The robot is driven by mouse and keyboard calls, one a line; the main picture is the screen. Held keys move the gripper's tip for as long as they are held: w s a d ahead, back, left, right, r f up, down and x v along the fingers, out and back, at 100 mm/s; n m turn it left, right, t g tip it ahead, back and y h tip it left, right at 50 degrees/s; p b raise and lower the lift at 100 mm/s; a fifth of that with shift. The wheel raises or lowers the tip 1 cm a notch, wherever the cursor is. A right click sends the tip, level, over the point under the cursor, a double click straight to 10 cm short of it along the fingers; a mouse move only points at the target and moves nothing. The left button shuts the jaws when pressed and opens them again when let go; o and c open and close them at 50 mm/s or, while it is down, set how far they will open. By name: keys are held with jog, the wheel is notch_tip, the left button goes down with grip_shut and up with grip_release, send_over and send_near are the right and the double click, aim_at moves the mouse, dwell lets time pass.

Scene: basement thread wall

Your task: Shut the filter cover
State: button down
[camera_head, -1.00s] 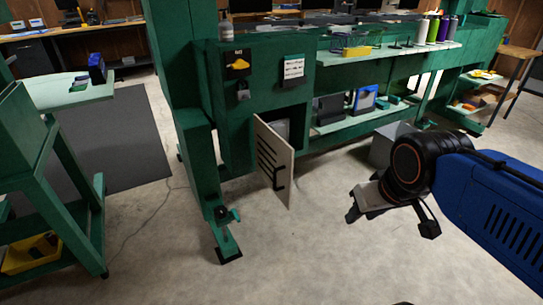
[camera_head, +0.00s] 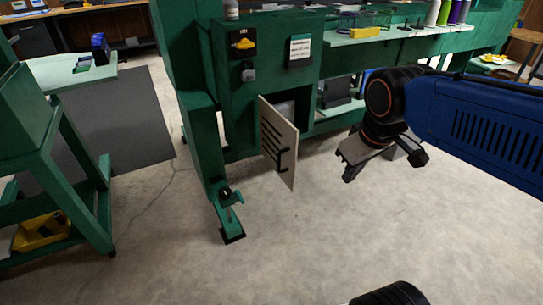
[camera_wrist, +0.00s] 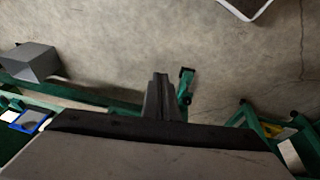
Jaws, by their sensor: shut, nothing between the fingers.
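The filter cover (camera_head: 279,143) is a pale panel with dark slots and a black handle (camera_head: 287,160) near its free edge. It stands swung open from the green cabinet (camera_head: 230,125), its left edge against the cabinet and its right edge out over the floor. The opening (camera_head: 285,106) shows behind it, partly hidden. My gripper (camera_head: 351,172) is to the right of the cover, apart from it, above the floor. In the wrist view, its fingers (camera_wrist: 160,96) are together and empty. I cannot make out the cover in the wrist view.
A green clamp-like foot (camera_head: 230,215) stands on the floor left of the cover. A green-legged table (camera_head: 85,190) is at the left. The concrete floor (camera_head: 270,240) before the cover is clear.

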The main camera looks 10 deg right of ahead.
jog(key=w+a+f+n+g+h, duration=0.2)
jog(key=w+a+n+g+h, duration=0.1)
jog(key=w+a+n, duration=1.55)
jog(key=w+d+f+m, duration=0.3)
jog(key=f, duration=0.6)
jog(key=shift+d, duration=0.1)
